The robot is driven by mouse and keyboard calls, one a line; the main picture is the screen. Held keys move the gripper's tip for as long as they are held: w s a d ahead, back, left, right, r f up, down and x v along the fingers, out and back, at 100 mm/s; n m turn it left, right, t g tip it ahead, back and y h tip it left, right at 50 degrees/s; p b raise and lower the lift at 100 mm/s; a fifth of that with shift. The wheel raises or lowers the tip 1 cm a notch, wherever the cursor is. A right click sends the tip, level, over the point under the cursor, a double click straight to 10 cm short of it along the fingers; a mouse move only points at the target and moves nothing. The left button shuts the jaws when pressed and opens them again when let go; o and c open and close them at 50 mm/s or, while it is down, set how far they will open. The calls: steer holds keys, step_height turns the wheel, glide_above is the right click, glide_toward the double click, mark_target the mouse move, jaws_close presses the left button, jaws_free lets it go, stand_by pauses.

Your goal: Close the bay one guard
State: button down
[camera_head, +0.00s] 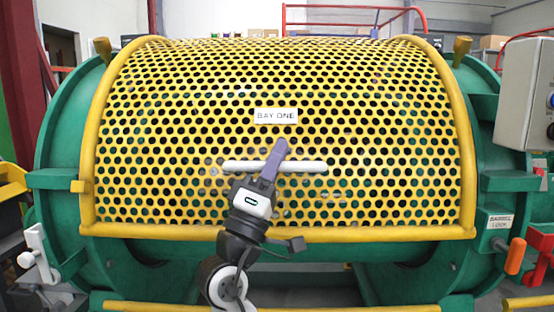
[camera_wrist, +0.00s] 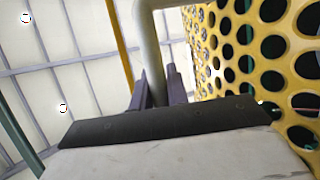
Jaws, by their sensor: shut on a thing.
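The bay one guard (camera_head: 350,120) is a curved yellow perforated cover with a solid yellow frame and a "BAY ONE" label. In the head view it lies over the front of the green machine, its lower edge across the front. A pale horizontal handle (camera_head: 308,166) is fixed to its face below the label. My gripper (camera_head: 274,163) is shut on this handle, left of the label's middle. In the wrist view the handle bar (camera_wrist: 150,50) passes between my two fingers (camera_wrist: 158,90), with the perforated guard (camera_wrist: 250,60) at the right.
A "BARREL LOCK" label (camera_head: 499,222) and an orange-handled lever (camera_head: 515,256) are at the right. A white lever (camera_head: 38,252) is at the lower left. A grey box (camera_head: 524,92) stands at the upper right. A yellow rail (camera_head: 260,306) runs along the bottom.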

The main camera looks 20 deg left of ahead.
steer(key=shift+w, duration=0.1)
steer(key=c, duration=1.4)
jaws_free()
steer(key=shift+o, duration=0.2)
